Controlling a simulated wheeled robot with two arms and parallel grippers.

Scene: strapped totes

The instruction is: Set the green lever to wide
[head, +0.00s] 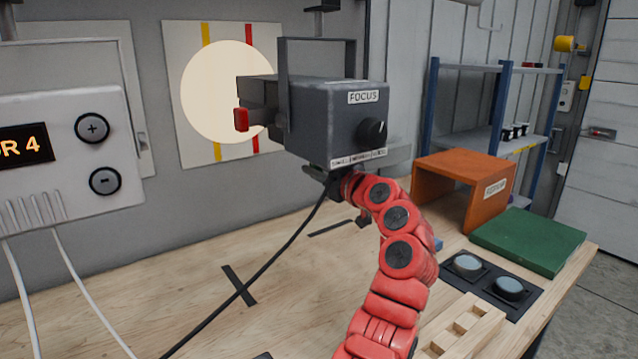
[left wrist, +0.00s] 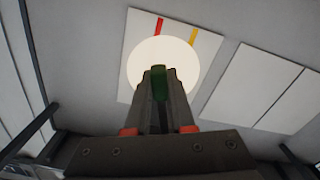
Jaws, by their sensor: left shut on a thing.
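A grey lamp box (head: 330,115) labelled FOCUS hangs in a bracket above the bench, with a black knob (head: 373,132) and a label strip (head: 358,160) too small to read surely. In the left wrist view, the green lever (left wrist: 158,82) stands between the fingers of my left gripper (left wrist: 161,88), which is shut on it. In the head view, that gripper (head: 322,178) is mostly hidden under the box, and the lever cannot be seen. A bright light disc (head: 222,92) falls on the white panel (head: 183,40) between and over yellow and red stripes. My right gripper is not in view.
A display unit (head: 65,150) with plus and minus buttons stands left. A black cable (head: 270,265) crosses the bench (head: 190,285). An orange stand (head: 462,165), green slab (head: 528,240), two round buttons (head: 510,287) and a wooden rack (head: 465,325) are right. The bench's left middle is mostly clear.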

